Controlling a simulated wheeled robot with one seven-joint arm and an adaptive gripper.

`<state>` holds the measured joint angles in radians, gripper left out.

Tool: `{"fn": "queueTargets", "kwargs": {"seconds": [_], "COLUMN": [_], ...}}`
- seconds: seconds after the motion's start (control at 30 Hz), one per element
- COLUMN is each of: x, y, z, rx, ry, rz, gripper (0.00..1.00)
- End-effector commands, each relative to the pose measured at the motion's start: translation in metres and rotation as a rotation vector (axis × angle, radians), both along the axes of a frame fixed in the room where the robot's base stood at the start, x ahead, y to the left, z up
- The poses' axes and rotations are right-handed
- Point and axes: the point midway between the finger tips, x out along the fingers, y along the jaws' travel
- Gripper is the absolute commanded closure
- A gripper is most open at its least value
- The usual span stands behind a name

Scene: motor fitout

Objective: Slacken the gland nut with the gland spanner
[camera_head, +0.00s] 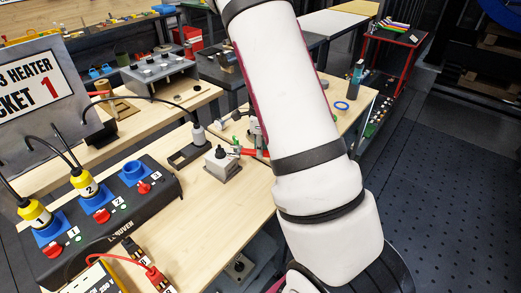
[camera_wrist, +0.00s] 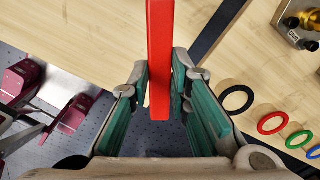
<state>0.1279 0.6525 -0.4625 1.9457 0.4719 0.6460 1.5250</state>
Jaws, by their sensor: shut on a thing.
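The gland spanner shows as a red bar (camera_wrist: 159,50) in the wrist view, running from the top edge down between the fingers. My gripper (camera_wrist: 161,88), with green-lined fingers, is shut on this red bar. In the head view a short red piece (camera_head: 254,153) shows just left of my arm; my gripper is hidden there. A brass fitting (camera_wrist: 294,21) on a metal block shows at the wrist view's top right; I cannot tell whether it is the gland nut. The spanner's far end is out of the wrist view.
A black ring (camera_wrist: 236,98), a red ring (camera_wrist: 271,123) and other coloured rings lie on the wooden bench right of my gripper. In the head view, a grey block (camera_head: 223,168) and a dark socket box (camera_head: 95,215) with yellow plugs stand on the bench left of my arm.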

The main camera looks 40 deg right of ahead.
Motion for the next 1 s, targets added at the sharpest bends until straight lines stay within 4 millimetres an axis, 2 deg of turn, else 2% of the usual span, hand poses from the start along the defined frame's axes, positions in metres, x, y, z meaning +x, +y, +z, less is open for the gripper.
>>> {"fn": "queueTargets", "kwargs": {"seconds": [0.8, 1.0], "x": [0.000, 0.000], "y": [0.000, 0.000], "z": [0.045, 0.049], "rx": [-0.001, 0.000], "ry": [-0.001, 0.000], "rz": [0.001, 0.000], "gripper": [1.00, 1.00]}}
